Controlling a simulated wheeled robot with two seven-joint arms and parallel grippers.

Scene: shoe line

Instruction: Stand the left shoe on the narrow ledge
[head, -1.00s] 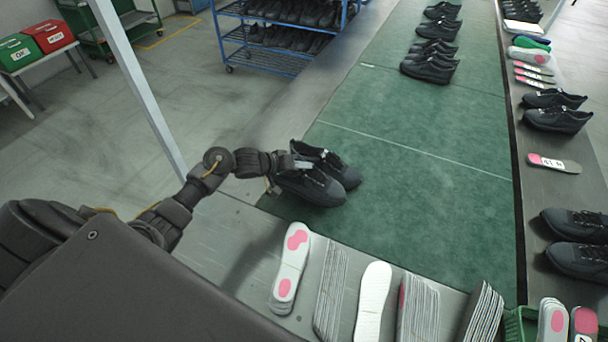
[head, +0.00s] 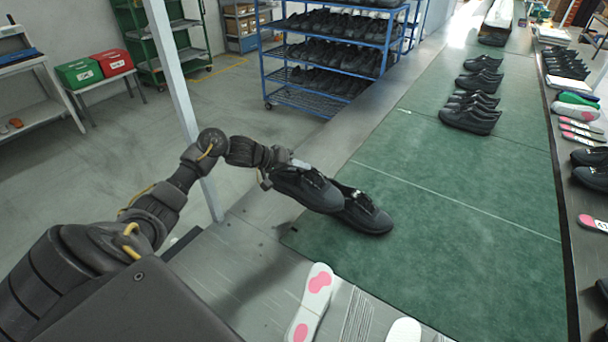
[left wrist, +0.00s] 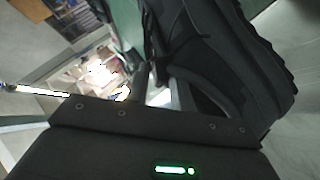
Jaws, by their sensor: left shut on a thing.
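My left gripper (head: 272,170) is shut on a black shoe (head: 308,189), gripping it at its heel end, with the toe pointing right and slightly down. In the left wrist view the held shoe (left wrist: 225,70) fills the upper right, close to the gripper. A second black shoe (head: 365,212) rests on the green belt just right of and behind the held one, partly covered by it. The held shoe looks raised above the belt; I cannot tell whether the two touch. The narrow ledge is likely the grey strip (head: 341,147) along the belt's left side. My right gripper is not in view.
The green belt (head: 470,200) is clear in its middle, with several black shoes (head: 470,112) farther up. White and pink insoles (head: 315,300) lie on the near metal table. A blue rack (head: 300,98) of shoes and a pale post (head: 172,75) stand at the left.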

